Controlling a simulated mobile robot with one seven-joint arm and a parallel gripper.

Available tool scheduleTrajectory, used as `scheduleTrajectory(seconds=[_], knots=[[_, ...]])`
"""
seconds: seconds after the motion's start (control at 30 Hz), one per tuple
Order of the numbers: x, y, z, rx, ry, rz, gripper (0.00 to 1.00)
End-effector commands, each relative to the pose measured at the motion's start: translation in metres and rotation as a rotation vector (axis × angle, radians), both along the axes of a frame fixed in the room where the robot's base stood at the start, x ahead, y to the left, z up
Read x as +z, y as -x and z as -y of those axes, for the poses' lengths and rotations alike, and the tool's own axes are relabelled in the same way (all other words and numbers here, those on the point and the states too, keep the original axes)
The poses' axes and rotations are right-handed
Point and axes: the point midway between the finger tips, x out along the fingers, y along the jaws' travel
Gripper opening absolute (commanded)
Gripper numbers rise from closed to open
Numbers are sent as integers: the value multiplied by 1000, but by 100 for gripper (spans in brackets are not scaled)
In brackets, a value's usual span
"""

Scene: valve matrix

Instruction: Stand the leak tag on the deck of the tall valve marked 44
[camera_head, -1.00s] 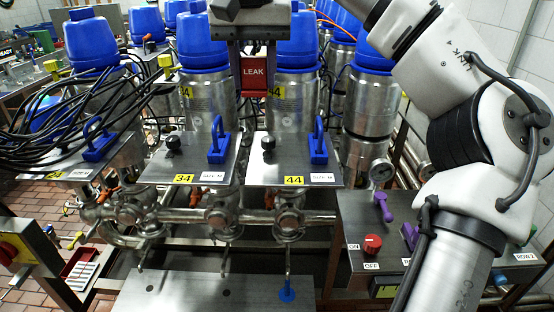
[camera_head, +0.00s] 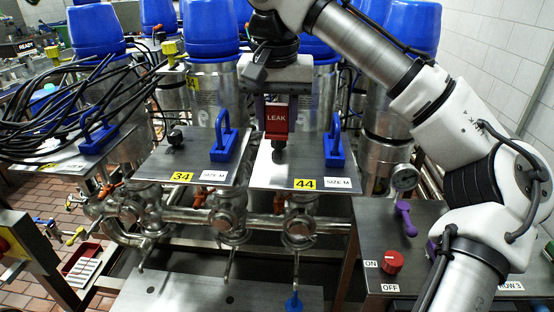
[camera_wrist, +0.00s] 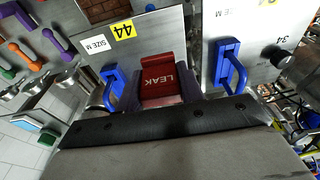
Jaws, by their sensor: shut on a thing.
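The leak tag (camera_head: 276,117) is a small red block with white LEAK lettering. My gripper (camera_head: 276,100) is shut on it and holds it upright over the back part of the deck marked 44 (camera_head: 270,175). In the wrist view the tag (camera_wrist: 163,80) sits between the dark fingers of my gripper (camera_wrist: 163,92), over the 44 deck (camera_wrist: 150,30). I cannot tell whether the tag's foot touches the deck. The 44 deck carries a yellow 44 label, a SIZE M label, a black knob (camera_head: 279,152) and a blue handle (camera_head: 335,145).
The deck marked 34 (camera_head: 165,165) with its own blue handle (camera_head: 223,140) lies to the left. Tall blue-capped valves stand behind. Black cables (camera_head: 60,125) hang at the left. A control panel (camera_head: 420,240) with a red knob (camera_head: 392,262) is at the right.

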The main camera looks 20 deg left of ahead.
Motion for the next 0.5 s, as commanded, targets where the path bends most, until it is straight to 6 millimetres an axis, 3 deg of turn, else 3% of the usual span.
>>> scheduleTrajectory(seconds=[0.13,0.5], knots=[[-27,0,0,2,-1,-2,16],[-62,0,1,-2,2,-1,16]])
